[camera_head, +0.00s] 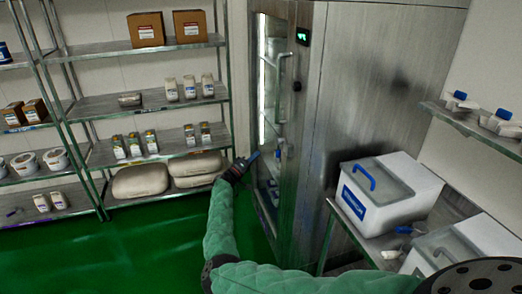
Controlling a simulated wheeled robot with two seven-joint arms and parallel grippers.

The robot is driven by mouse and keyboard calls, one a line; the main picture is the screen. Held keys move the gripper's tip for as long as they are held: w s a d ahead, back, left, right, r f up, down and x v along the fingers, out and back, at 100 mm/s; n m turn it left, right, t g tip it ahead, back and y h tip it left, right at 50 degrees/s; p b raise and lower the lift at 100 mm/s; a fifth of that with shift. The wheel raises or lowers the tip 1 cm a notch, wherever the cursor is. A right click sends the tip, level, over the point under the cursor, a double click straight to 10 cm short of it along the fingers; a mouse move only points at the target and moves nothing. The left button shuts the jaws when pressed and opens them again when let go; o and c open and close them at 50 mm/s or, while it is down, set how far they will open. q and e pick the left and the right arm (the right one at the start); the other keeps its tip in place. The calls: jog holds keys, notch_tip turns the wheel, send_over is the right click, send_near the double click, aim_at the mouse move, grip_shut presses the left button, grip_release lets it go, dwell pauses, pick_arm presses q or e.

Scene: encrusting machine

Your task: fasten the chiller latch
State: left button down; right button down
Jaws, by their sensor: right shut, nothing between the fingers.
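The chiller (338,130) is a tall stainless steel cabinet with a small lit display near its top. Its narrow glass door (266,95) faces left, and a long upright handle (280,88) runs down the door's edge. A small pale and blue fitting (281,150) sits below the handle; it may be the latch, but it is too small to tell its position. My right arm, in a green sleeve, reaches up in front of the chiller. My right gripper (253,158) is shut and empty, just left of this fitting in the picture. My left gripper is out of view.
Metal shelves (140,101) with boxes, bottles and sacks stand along the back left. At the right, a steel table holds white bins (385,215) with blue handles, and a wall shelf (470,125) holds scoops. The green floor (130,255) is clear at the left.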

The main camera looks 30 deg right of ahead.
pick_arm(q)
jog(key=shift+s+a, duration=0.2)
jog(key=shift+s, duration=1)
pick_arm(e)
jog(key=shift+s+a+r, duration=0.1)
jog(key=shift+s+a, duration=0.15)
jog(key=shift+a, duration=0.3)
jog(key=shift+s+a, duration=0.2)
jog(key=shift+a, duration=0.35)
jog(key=shift+r, duration=0.1)
